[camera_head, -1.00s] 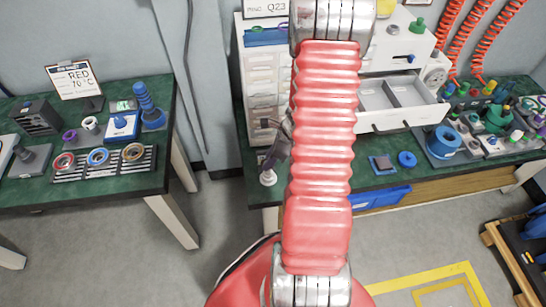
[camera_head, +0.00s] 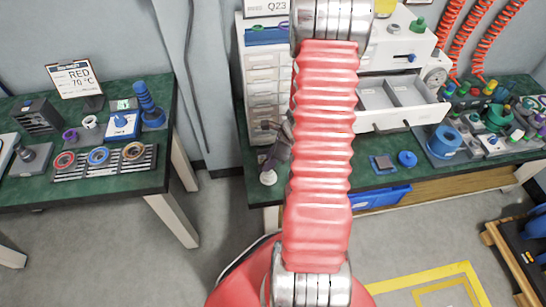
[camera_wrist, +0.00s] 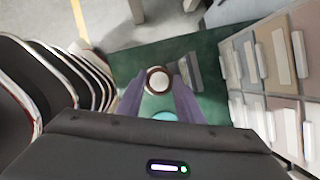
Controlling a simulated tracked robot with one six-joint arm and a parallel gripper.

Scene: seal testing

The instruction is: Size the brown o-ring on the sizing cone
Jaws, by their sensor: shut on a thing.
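In the wrist view the two fingers of my gripper (camera_wrist: 158,82) flank a brown ring (camera_wrist: 148,80), which I take for the brown o-ring. It surrounds a white round top (camera_wrist: 158,79). I cannot tell whether the ring is seated on this white piece or just above it. In the head view my gripper (camera_head: 276,150) is partly hidden by my red arm. It is just above a white round piece (camera_head: 268,177) at the bench's left end, possibly the sizing cone. A stepped blue cone (camera_head: 149,105) stands on the left table.
A drawer cabinet (camera_head: 266,85) stands close behind my gripper, and an open drawer (camera_head: 395,93) is to the right. The left table holds a slotted rack (camera_head: 115,168) with red, blue and brown rings.

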